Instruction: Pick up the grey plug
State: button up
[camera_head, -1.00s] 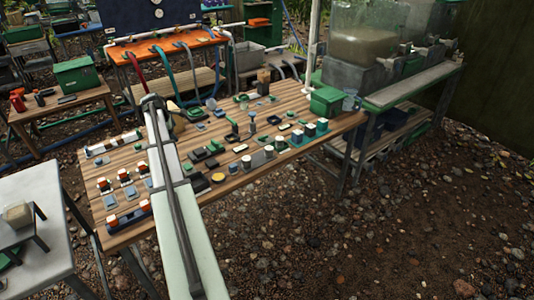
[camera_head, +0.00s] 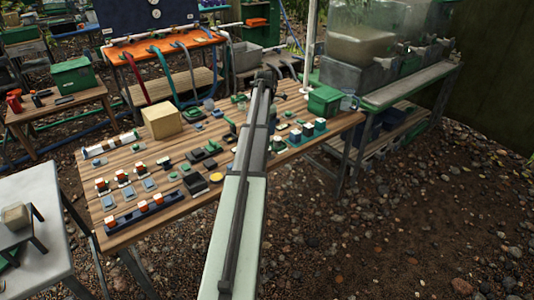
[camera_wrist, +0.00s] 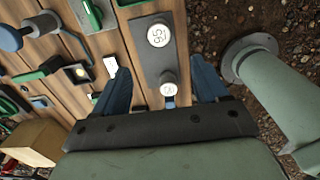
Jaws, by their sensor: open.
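In the wrist view, a dark grey plate (camera_wrist: 148,53) lies on the wooden table. It carries a grey plug with a white numbered top (camera_wrist: 168,89) at its near end, and a larger white disc marked 9.5 (camera_wrist: 159,35). I cannot tell for certain which of these is the task's grey plug. My gripper (camera_wrist: 160,72) is open above the plate, its two blue fingers apart on either side of the near plug, with nothing held. In the head view my arm hides the plate, and the fingers cannot be made out.
The table (camera_head: 128,158) is crowded with small fittings. A tan box (camera_head: 162,120) stands at its back left and a green box (camera_head: 324,101) at its right end. White-topped blocks on a green base (camera_head: 307,130) stand right of my arm. Gravel ground lies at the right.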

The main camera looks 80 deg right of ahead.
jog(key=f, duration=0.8)
jog(key=shift+s+f, duration=0.25)
jog(key=shift+s, duration=0.15)
jog(key=shift+w+d+f, duration=0.1)
jog(key=shift+d+f, duration=0.1)
jog(key=shift+f, duration=1.15)
jog(key=shift+d+f, duration=0.15)
jog(key=shift+f, duration=1.15)
jog(key=c, duration=1.2)
jog(key=shift+r, duration=0.15)
notch_tip(320, 180, up, 10)
jog(key=shift+f, duration=0.1)
